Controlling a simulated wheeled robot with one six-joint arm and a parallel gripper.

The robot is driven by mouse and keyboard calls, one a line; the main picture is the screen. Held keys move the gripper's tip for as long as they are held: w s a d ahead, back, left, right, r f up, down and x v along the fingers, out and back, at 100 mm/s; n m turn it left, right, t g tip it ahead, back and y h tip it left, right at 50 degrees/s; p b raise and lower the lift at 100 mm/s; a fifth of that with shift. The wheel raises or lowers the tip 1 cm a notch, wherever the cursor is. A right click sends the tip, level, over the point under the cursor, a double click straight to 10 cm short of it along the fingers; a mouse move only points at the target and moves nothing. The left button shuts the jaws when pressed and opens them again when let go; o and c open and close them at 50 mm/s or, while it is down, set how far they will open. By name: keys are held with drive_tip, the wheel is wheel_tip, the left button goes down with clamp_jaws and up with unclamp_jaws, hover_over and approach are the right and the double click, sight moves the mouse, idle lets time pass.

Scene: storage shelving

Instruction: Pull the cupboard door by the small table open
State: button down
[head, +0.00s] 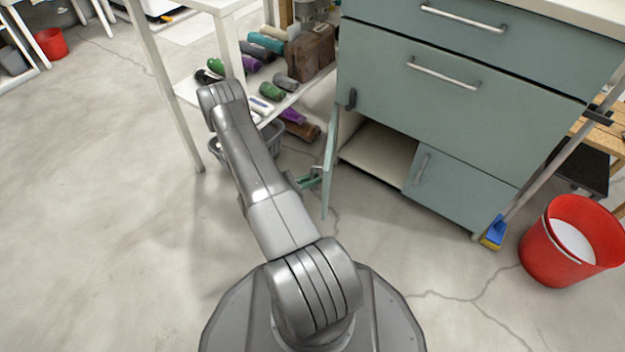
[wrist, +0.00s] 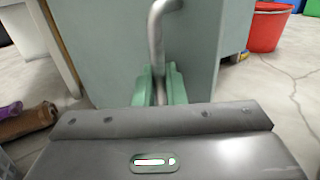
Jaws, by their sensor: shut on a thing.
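The cupboard door (head: 329,165) at the lower left of the green cupboard (head: 440,110) stands swung out, nearly edge-on in the head view. The white interior shows behind it. In the wrist view the door (wrist: 110,45) fills the upper middle, with its grey bar handle (wrist: 154,35) running down it. My gripper (head: 312,180) is at the door's left face, partly hidden by my arm. Its green fingers (wrist: 160,88) are shut around the lower part of the handle. The small white table (head: 185,95) stands left of the cupboard.
Bottles and a brown case (head: 310,52) are on the table's lower shelf. A grey basket (head: 217,150) is on the floor behind my arm. A red bucket (head: 540,245) and a blue-yellow broom head (head: 494,233) stand at the right.

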drive_tip(key=a, duration=0.1)
drive_tip(key=w+a, duration=0.1)
drive_tip(key=a, duration=0.1)
drive_tip(key=c, duration=1.9)
unclamp_jaws()
drive_tip(key=p+v, duration=0.3)
drive_tip(key=v, duration=1)
drive_tip(key=shift+s+a, duration=0.25)
drive_tip(key=shift+a, duration=0.05)
clamp_jaws()
